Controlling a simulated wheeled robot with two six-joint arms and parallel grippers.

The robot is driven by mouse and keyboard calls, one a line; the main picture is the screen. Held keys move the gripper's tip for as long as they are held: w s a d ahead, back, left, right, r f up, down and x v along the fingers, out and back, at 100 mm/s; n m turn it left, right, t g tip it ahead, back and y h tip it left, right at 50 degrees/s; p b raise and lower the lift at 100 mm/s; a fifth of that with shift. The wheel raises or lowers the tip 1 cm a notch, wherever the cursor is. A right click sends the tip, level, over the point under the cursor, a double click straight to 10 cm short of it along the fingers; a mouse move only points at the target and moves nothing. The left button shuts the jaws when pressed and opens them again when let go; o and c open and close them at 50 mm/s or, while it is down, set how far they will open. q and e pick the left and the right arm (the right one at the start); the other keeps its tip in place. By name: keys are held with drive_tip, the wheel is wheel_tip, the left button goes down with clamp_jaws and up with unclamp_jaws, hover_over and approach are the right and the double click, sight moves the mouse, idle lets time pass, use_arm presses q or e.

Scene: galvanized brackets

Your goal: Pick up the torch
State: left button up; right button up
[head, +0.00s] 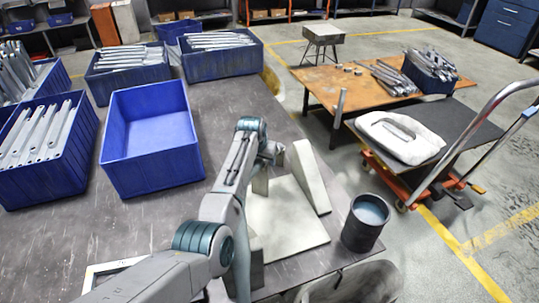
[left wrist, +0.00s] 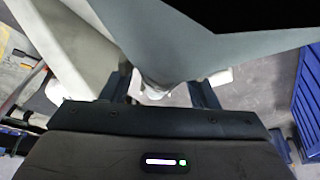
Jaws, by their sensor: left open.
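I cannot pick out the torch for certain in either view. My left gripper (head: 269,158) is over the pale bracket-like piece (head: 288,230), beside its upright triangular plate (head: 311,178). In the left wrist view the two dark fingers of the left gripper (left wrist: 160,92) stand apart. A small whitish shape (left wrist: 155,91) shows between them, partly covered by a large grey shape above. I cannot tell what it is or whether the fingers touch it. My left arm hides part of the pale piece. My right gripper is not in view.
An empty blue bin (head: 152,137) stands left of my arm, with blue bins of grey metal parts (head: 42,145) around it. A dark cylindrical container (head: 366,222) stands at the right table edge. Beyond are a rusty table (head: 330,82) and a cart (head: 462,133).

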use_arm(q)
drive_tip(key=shift+r, duration=0.1)
drive_tip(key=c, duration=1)
drive_tip(key=shift+c, duration=0.2)
drive_tip(key=shift+r, duration=0.45)
wheel_tip(320, 180, up, 2)
drive_tip(key=shift+r+b, duration=0.2)
drive_tip(key=shift+b, duration=0.55)
drive_tip(key=w+a+r+b, duration=0.1)
drive_tip(key=w+a+b, duration=0.1)
drive_tip(key=a, duration=1.4)
drive_tip(key=shift+r+b, duration=0.35)
drive_tip(key=shift+b, duration=0.5)
drive_tip(key=shift+r, duration=0.1)
